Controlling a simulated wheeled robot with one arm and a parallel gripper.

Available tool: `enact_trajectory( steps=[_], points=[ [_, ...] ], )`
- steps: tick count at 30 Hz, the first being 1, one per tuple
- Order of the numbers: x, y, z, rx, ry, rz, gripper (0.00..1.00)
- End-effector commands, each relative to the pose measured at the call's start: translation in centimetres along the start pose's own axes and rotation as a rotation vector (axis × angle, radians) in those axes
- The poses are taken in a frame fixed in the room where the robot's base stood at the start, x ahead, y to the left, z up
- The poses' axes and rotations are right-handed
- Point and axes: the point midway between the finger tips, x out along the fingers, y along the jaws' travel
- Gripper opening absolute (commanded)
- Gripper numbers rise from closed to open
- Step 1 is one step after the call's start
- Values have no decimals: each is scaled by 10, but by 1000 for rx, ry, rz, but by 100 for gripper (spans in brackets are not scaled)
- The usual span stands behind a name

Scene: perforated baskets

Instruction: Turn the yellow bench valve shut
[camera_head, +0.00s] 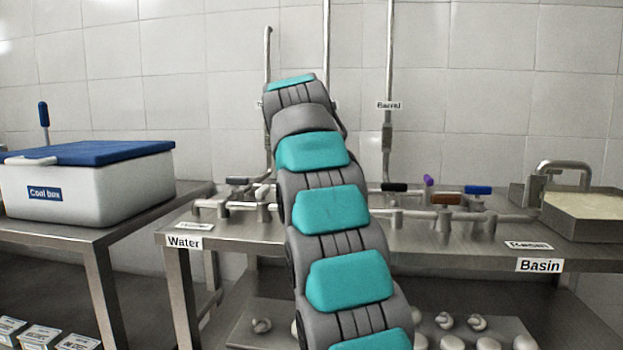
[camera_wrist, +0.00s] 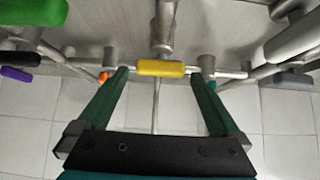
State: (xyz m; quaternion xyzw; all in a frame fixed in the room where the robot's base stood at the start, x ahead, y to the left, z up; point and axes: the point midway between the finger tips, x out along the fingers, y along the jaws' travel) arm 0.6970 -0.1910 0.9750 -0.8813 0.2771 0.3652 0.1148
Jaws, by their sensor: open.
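The yellow valve handle (camera_wrist: 160,68) shows in the wrist view as a short bar lying crosswise, left to right, at the end of a metal stem. My gripper (camera_wrist: 160,75) is open, with one green finger on each side of the handle. There is a visible gap between the handle's ends and each fingertip; I cannot tell how far apart they are in depth. In the head view my arm hides the yellow valve, and my gripper is not visible there.
Pipework with other handles surrounds it: green (camera_wrist: 35,14), black (camera_wrist: 20,58), purple (camera_wrist: 18,74), orange (camera_wrist: 103,77) and grey (camera_wrist: 290,80). The steel bench (camera_head: 480,238) carries a basin (camera_head: 585,212) at right. A cool box (camera_head: 90,185) stands left.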

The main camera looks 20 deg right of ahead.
Motion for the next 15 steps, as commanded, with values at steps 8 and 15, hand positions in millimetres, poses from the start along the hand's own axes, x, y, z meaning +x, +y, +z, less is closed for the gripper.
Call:
enact_trajectory(
  steps=[8, 15],
  points=[
    [-44, -1, -1, 0, 5, -3, 100],
    [-66, 0, 0, 0, 0, 0, 100]
  ],
)
